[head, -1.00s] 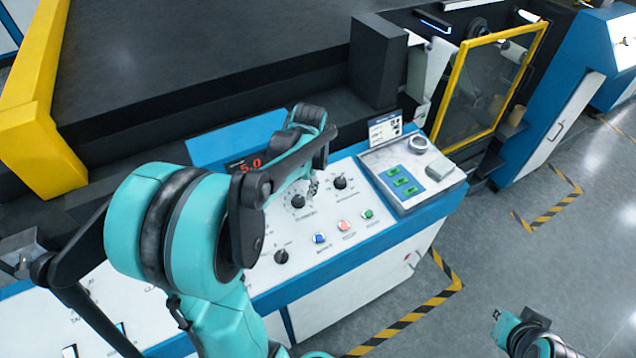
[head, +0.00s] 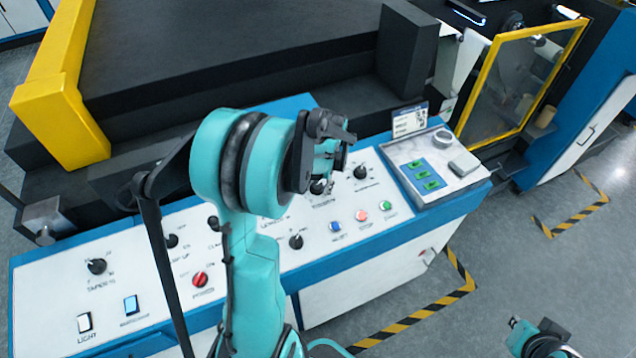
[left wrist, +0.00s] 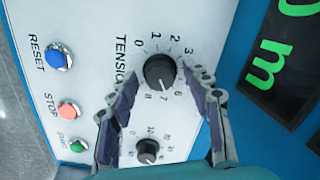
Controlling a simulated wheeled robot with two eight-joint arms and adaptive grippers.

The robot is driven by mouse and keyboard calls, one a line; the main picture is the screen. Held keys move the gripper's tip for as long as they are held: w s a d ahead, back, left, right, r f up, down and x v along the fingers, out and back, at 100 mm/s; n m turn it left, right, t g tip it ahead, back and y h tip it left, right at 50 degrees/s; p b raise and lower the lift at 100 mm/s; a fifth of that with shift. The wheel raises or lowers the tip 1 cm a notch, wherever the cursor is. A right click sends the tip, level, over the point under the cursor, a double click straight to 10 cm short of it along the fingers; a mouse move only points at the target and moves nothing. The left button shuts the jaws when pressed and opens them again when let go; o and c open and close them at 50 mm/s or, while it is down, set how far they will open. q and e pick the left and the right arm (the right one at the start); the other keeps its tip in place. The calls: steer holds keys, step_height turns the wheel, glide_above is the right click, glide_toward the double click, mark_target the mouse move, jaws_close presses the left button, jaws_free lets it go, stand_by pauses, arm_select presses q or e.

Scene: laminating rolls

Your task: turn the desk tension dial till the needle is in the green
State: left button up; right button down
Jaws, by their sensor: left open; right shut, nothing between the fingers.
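The black tension dial (left wrist: 160,71) is a round knob with a numbered scale on the white desk panel. In the left wrist view its pale mark appears to point near 7. My left gripper's open fingers (left wrist: 161,78) lie on either side of it; I cannot tell whether they touch it. In the head view the dial (head: 318,188) is partly hidden by my left gripper (head: 328,170). My right gripper (head: 515,322) is shut and empty at the lower right, away from the desk. No needle or green band is visible.
Blue reset (left wrist: 57,59), red stop (left wrist: 68,110) and green start (left wrist: 78,146) buttons are beside the dial. A smaller dial (left wrist: 147,151) sits close to the fingers. A dark display with green digits (left wrist: 288,55) is at the right. Clear floor (head: 530,270) lies right of the desk.

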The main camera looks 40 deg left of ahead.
arm_select(q)
jaws_close()
steer(key=shift+n, duration=0.3)
steer(key=n, duration=0.2)
steer(key=shift+n, duration=0.4)
steer(key=n+b, duration=0.1)
steer(key=n, duration=0.2)
steer(key=shift+n, duration=0.3)
steer(key=n, duration=0.3)
steer(key=shift+a+n, duration=0.1)
steer(key=shift+n, duration=0.2)
steer(key=shift+n+h, duration=0.4)
steer(key=shift+n, duration=1.4)
